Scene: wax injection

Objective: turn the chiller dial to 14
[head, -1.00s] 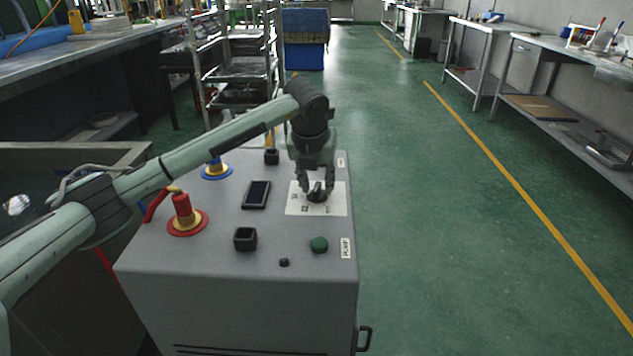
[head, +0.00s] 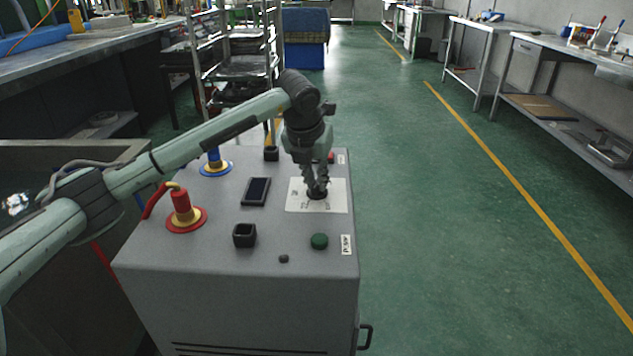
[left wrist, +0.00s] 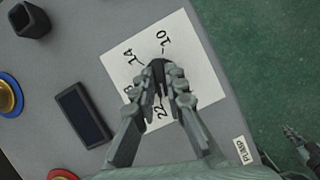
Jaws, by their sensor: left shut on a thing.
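The chiller dial (head: 317,194) is a small black knob on a white scale plate (head: 335,200) on top of the grey cabinet. The left wrist view shows the plate (left wrist: 200,70) with marks 10, 14 and 22, and another mark partly covered by a finger. My left gripper (head: 316,188) points down over the plate, its fingers shut on the dial (left wrist: 157,70). The fingers hide most of the dial, so I cannot tell its exact setting. A grey jointed part at the lower right of the left wrist view looks like my right gripper (left wrist: 297,140); its jaws are unclear.
The cabinet top (head: 215,250) also carries a dark display (head: 256,191), a green button (head: 319,241) by a PUMP label, a black square socket (head: 244,235), and red (head: 181,206) and blue (head: 214,158) fittings. Open green floor lies to the right.

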